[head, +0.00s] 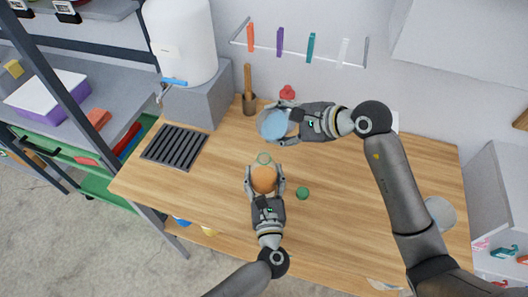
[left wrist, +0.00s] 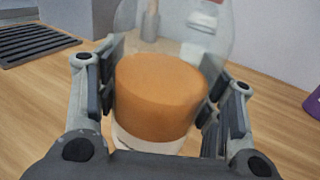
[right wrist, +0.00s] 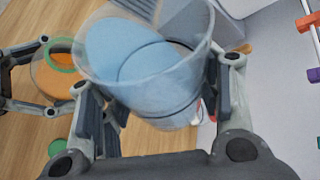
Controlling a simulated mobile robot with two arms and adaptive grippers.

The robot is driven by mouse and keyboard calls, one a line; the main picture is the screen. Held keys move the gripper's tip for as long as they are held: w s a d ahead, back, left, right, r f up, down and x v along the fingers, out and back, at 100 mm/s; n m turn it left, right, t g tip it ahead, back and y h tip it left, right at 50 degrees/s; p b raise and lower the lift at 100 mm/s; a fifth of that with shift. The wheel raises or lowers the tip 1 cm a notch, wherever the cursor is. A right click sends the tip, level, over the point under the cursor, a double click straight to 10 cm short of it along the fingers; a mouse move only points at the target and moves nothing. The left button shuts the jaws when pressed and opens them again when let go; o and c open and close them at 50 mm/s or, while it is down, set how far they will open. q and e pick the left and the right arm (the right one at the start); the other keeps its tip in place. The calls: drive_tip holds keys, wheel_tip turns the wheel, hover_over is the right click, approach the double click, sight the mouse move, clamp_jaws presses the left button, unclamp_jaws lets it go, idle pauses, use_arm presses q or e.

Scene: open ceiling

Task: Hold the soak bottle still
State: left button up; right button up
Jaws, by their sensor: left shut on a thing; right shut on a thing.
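The soak bottle (head: 264,158) is clear with a green neck ring and orange-brown contents; it stands on the wooden table. My left gripper (head: 264,182) is shut around its sides. The orange-brown contents fill the left wrist view (left wrist: 160,100) between the fingers, and the bottle also shows in the right wrist view (right wrist: 57,72). My right gripper (head: 290,122) is shut on a clear cup (head: 271,125) holding pale blue liquid, just behind the bottle. The cup looks tilted in the right wrist view (right wrist: 150,75). I cannot tell whether liquid is flowing.
A green cap (head: 302,193) lies right of the bottle. A dark grate (head: 175,147), a white tank (head: 183,45) on a grey block, a utensil holder (head: 249,104) and a red object (head: 288,92) stand farther back.

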sight(269, 114)
drive_tip(key=shift+f+t, duration=0.3)
drive_tip(key=shift+f, duration=0.15)
drive_tip(key=shift+r+n+t+h, duration=0.6)
drive_tip(key=shift+r+n+t, duration=0.45)
drive_tip(key=shift+n, duration=0.15)
idle(1.6)
drive_tip(key=shift+s+a+r+n+t, duration=0.2)
drive_tip(key=shift+s+r+n+t, duration=0.1)
drive_tip(key=shift+r+n+t, duration=0.25)
drive_tip(key=shift+s+a+r+n+t, duration=0.15)
drive_tip(key=shift+s+r+n+t, duration=0.2)
drive_tip(key=shift+n+t, duration=0.2)
drive_tip(key=shift+c, duration=0.2)
idle(1.7)
